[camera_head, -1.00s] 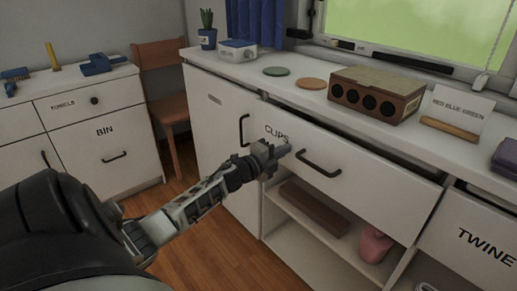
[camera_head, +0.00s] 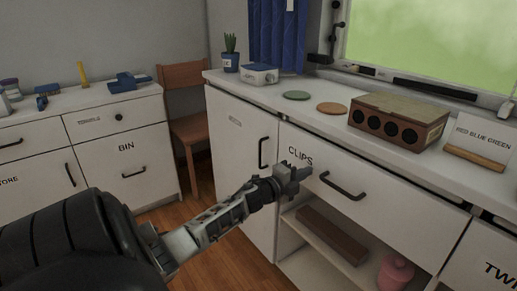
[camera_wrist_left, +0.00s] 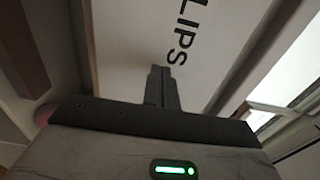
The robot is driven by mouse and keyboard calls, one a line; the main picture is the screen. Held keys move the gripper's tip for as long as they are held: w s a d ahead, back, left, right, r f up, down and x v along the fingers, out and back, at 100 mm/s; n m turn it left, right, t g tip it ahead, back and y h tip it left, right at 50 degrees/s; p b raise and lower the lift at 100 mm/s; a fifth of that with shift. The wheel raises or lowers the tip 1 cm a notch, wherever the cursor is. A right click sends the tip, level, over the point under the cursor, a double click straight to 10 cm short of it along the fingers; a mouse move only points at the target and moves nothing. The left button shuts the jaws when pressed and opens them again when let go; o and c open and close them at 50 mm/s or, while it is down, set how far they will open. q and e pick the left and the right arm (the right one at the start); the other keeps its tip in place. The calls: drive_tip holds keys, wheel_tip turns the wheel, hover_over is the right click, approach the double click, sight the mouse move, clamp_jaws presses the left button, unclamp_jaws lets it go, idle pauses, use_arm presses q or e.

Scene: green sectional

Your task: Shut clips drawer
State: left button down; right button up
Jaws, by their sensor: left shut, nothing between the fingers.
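The clips drawer (camera_head: 400,192) is a wide white drawer front labelled CLIPS with a dark bar handle (camera_head: 342,187). It sits under the counter, and only a thin dark gap shows along its top edge. My left gripper (camera_head: 304,173) is shut and empty, with its fingertips at the drawer front just below the label and left of the handle. In the left wrist view the shut fingers (camera_wrist_left: 165,80) point at the white drawer front (camera_wrist_left: 130,45) beside the label. I cannot tell whether they touch it. My right gripper is out of view.
Below the drawer is an open shelf with a brown box (camera_head: 332,235) and a pink item (camera_head: 395,272). The counter holds a brown box with round holes (camera_head: 398,120) and two discs. A BIN cabinet (camera_head: 135,160) and a wooden chair (camera_head: 190,128) stand to the left.

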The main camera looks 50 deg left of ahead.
use_arm(q)
drive_tip(key=s+p, duration=0.1)
drive_tip(key=s, duration=1.2)
drive_tip(key=shift+a, duration=0.15)
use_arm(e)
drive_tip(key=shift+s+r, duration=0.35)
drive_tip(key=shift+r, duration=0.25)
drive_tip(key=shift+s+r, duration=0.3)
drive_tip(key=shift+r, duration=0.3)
use_arm(q)
drive_tip(key=s+d+n+g+h+p, duration=0.1)
drive_tip(key=s+d+n+g+p, duration=0.1)
drive_tip(key=d, duration=0.9)
drive_tip(key=s+d+n+g+h+p, duration=0.1)
drive_tip(key=s+d+n+g+p, duration=0.1)
drive_tip(key=s+d+n+p, duration=0.2)
drive_tip(key=s+d+f+n+g+h+p, duration=0.1)
drive_tip(key=s+d+n+g+p, duration=0.2)
drive_tip(key=s+d+n, duration=0.5)
drive_tip(key=d+n, duration=0.2)
drive_tip(key=d, duration=0.9)
drive_tip(key=shift+d+p, duration=0.25)
drive_tip(key=shift+p, duration=0.15)
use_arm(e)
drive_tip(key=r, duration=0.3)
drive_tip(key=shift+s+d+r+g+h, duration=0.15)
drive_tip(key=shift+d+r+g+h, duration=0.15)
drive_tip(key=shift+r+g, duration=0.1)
